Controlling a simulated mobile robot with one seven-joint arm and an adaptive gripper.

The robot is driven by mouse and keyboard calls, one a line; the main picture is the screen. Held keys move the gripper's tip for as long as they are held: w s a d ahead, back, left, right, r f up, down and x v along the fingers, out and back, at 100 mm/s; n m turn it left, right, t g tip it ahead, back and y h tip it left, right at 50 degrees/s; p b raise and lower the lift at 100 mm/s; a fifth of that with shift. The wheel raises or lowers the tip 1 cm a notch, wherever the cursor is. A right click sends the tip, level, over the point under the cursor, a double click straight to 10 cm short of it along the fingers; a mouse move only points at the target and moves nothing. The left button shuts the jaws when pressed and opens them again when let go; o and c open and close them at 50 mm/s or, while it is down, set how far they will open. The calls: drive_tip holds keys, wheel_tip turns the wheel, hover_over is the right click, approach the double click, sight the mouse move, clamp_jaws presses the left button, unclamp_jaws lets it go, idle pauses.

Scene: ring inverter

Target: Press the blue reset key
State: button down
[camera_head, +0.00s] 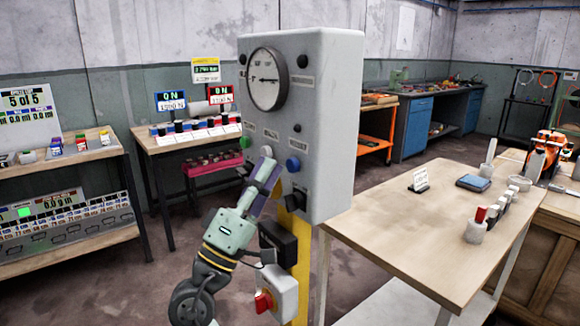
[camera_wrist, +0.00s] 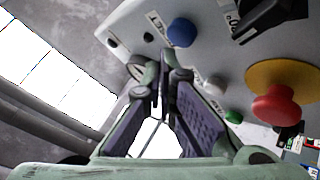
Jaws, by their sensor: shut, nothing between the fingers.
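The blue reset key (camera_head: 293,164) is a round button at the lower right of the front of a grey control box (camera_head: 340,110). In the wrist view the blue reset key (camera_wrist: 181,32) stands clear beyond my fingertips, with a label partly reading "RESET" beside it. My gripper (camera_head: 268,168) is shut and empty, in front of the lower part of the box and just left of the blue key in the head view. My shut fingertips (camera_wrist: 163,75) show below the key in the wrist view, apart from it in the picture; the exact gap cannot be told.
A white button (camera_wrist: 215,85), a green button (camera_wrist: 234,117) and a red mushroom button (camera_wrist: 273,104) on a yellow disc share the panel. A round gauge (camera_head: 266,79) sits above. A red-handled switch box (camera_head: 276,293) is below. A wooden table (camera_head: 400,230) stands to the right.

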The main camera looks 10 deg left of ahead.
drive_tip(key=s+a, duration=0.1)
drive_tip(key=s, duration=0.1)
drive_tip(key=s+a+b, duration=0.1)
drive_tip(key=s+a, duration=0.1)
idle(0.3)
